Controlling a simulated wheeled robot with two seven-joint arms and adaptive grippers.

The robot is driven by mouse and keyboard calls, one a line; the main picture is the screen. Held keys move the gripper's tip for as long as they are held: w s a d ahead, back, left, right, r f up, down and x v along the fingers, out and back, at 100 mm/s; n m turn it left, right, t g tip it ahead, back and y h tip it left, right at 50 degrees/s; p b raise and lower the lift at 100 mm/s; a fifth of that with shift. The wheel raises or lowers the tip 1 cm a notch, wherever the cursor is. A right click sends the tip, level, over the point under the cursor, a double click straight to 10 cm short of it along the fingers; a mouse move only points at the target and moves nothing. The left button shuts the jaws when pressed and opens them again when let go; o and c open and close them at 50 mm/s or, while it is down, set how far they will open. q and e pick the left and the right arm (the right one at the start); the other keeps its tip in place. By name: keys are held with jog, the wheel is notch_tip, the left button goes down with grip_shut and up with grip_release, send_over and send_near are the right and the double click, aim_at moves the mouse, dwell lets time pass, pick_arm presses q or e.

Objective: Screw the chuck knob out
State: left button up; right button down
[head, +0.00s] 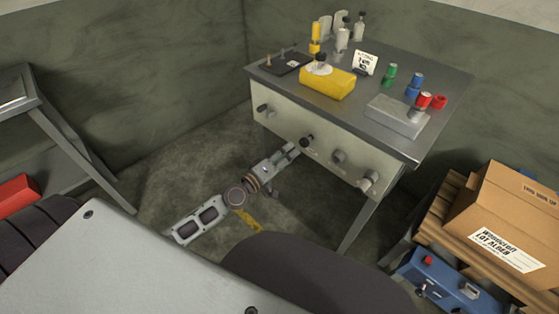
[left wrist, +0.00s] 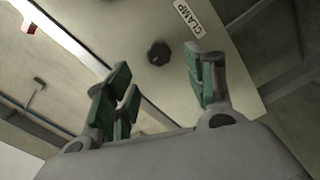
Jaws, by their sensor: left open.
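A dark round knob (head: 306,142) sticks out of the pale front panel (head: 285,125) of the workbench. In the left wrist view a dark knob (left wrist: 158,53) stands on the panel beside a white label (left wrist: 188,19) reading CLAMP. I cannot tell for certain which knob is the chuck knob. My left gripper (head: 292,152) is open and empty, just in front of and below the dark knob. Its green-padded fingers lie on either side of the knob in the left wrist view, with gaps and no visible contact. My right gripper is out of view.
A yellow box (head: 328,82), a grey block (head: 397,116) and small bottles stand on the bench top. A cardboard box (head: 505,215) stands at the right.

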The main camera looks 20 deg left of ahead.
pick_arm(q)
jog(key=shift+v, duration=1.6)
